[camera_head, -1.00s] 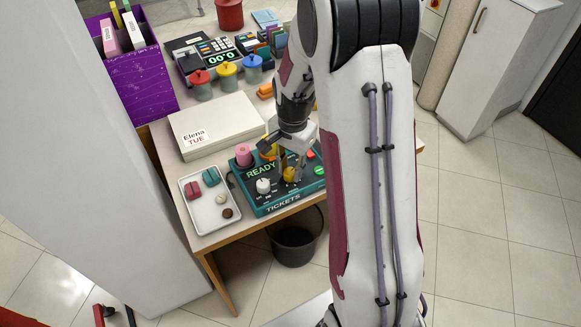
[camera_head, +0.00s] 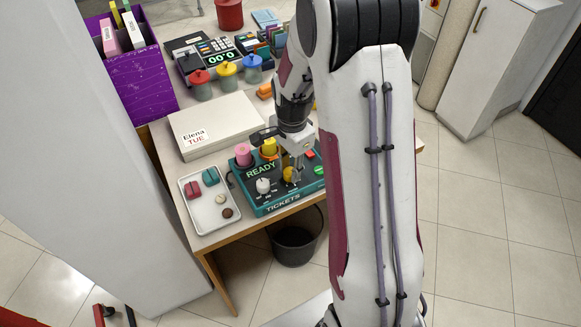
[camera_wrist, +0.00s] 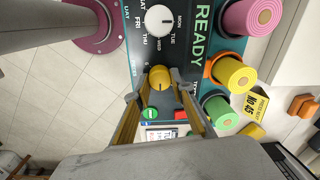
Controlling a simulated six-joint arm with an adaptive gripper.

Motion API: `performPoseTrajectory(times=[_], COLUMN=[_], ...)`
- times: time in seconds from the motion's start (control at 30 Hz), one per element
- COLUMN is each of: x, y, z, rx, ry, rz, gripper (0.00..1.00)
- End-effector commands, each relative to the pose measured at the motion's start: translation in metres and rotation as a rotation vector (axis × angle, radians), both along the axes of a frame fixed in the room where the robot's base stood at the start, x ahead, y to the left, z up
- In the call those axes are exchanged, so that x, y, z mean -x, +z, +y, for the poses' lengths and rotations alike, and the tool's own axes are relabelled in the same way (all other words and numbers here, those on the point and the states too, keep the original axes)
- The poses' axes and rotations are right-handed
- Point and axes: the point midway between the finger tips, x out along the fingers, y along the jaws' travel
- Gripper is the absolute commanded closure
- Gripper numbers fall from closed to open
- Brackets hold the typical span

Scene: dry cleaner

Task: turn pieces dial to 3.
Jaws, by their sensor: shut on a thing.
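The teal ticket box (camera_head: 248,201) marked READY and TICKETS stands at the front of the counter. A yellow-orange dial (camera_head: 288,174) sits on its top panel, right of a white dial (camera_head: 263,186). My gripper (camera_head: 292,180) reaches down over the box and is shut on the yellow dial. In the wrist view the yellow dial (camera_wrist: 159,78) lies between my two fingers (camera_wrist: 160,90), with a dark pointer line on it. The white day dial (camera_wrist: 159,19) is beyond it, pointing near TUE. The numbers around the yellow dial are mostly hidden by my fingers.
Pink (camera_wrist: 252,16), yellow (camera_wrist: 232,73) and green (camera_wrist: 220,112) rolls stand along the box's back edge. A green button (camera_wrist: 150,113) and a red button (camera_wrist: 181,115) are close to my fingers. A white tray (camera_head: 219,222) lies left of the box, and a white carton (camera_head: 215,122) behind it.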

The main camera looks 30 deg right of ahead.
Motion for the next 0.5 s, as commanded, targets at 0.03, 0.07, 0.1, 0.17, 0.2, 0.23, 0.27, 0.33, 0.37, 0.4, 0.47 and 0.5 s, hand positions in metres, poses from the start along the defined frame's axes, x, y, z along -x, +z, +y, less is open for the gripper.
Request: performPoseTrajectory(times=[0.03, 0.07, 0.1, 0.17, 0.2, 0.23, 0.27, 0.33, 0.37, 0.4, 0.47, 0.5], x=[0.0012, 0.0012, 0.0012, 0.0009, 0.0009, 0.0007, 0.0006, 0.0005, 0.0005, 0.0004, 0.0003, 0.0002], y=[-0.0012, -0.0012, -0.0012, -0.0010, -0.0009, -0.0008, -0.0007, -0.0006, -0.0005, -0.0005, -0.0002, 0.0002], z=[0.0004, 0.0004, 0.0004, 0.0003, 0.0003, 0.0003, 0.0003, 0.0002, 0.0002, 0.0001, 0.0001, 0.0002], rx=[-0.001, -0.001, -0.001, 0.000, -0.001, -0.001, -0.001, -0.001, -0.001, -0.001, -0.001, -0.001], ry=[0.000, 0.000, 0.000, 0.001, 0.001, 0.001, 0.001, 0.001, 0.001, 0.001, 0.001, 0.001], rz=[0.003, 0.003, 0.003, 0.003, 0.002, 0.002, 0.002, 0.002, 0.001, 0.001, 0.001, 0.001], gripper=[0.98, 0.74, 0.64, 0.60, 0.60, 0.60, 0.60, 0.60, 0.60, 0.60, 0.60, 0.60])
